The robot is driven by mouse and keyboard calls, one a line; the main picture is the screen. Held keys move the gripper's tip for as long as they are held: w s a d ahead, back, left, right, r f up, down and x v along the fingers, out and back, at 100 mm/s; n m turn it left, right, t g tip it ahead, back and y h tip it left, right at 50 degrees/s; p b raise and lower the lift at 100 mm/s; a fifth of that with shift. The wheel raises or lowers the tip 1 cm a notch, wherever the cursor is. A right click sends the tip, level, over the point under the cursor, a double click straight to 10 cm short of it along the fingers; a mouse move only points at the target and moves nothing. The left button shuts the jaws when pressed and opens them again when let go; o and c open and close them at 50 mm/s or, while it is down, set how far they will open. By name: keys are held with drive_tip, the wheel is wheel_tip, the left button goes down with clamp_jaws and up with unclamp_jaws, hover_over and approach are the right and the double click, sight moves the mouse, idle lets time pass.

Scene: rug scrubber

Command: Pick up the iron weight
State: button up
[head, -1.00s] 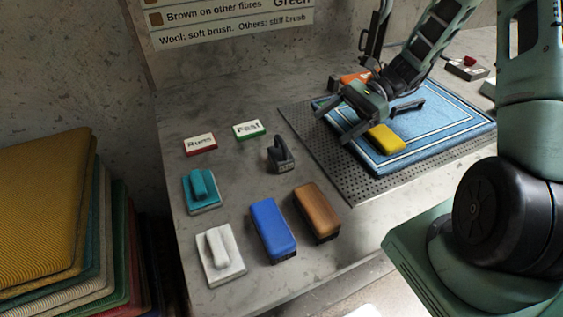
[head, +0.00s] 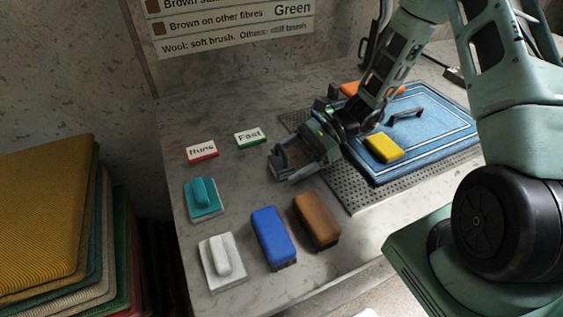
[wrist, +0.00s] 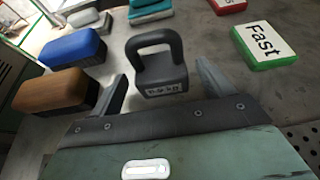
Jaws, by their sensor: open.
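The iron weight (wrist: 160,72) is a dark grey block with a loop handle on top. In the wrist view it stands upright on the bench, just beyond and between the two open fingers of my gripper (wrist: 160,88). No contact with the fingers shows. In the head view my gripper (head: 283,166) is low over the bench, at the left edge of the perforated mat, and hides most or all of the weight.
Brown (head: 317,220) and blue (head: 272,236) brushes lie in front. White (head: 221,261) and teal (head: 203,199) pads lie left. "Runs" (head: 202,151) and "Fast" (head: 250,138) cards lie behind. A blue rug (head: 440,118) with a yellow block (head: 384,148) is on the perforated mat (head: 362,197).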

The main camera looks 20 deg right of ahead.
sight(272, 168)
drive_tip(key=x, duration=0.4)
drive_tip(key=shift+w+a+r+p, duration=0.1)
drive_tip(key=shift+a+r+p, duration=0.05)
drive_tip(key=shift+r+p, duration=0.15)
clamp_jaws()
drive_tip(key=shift+r, duration=0.1)
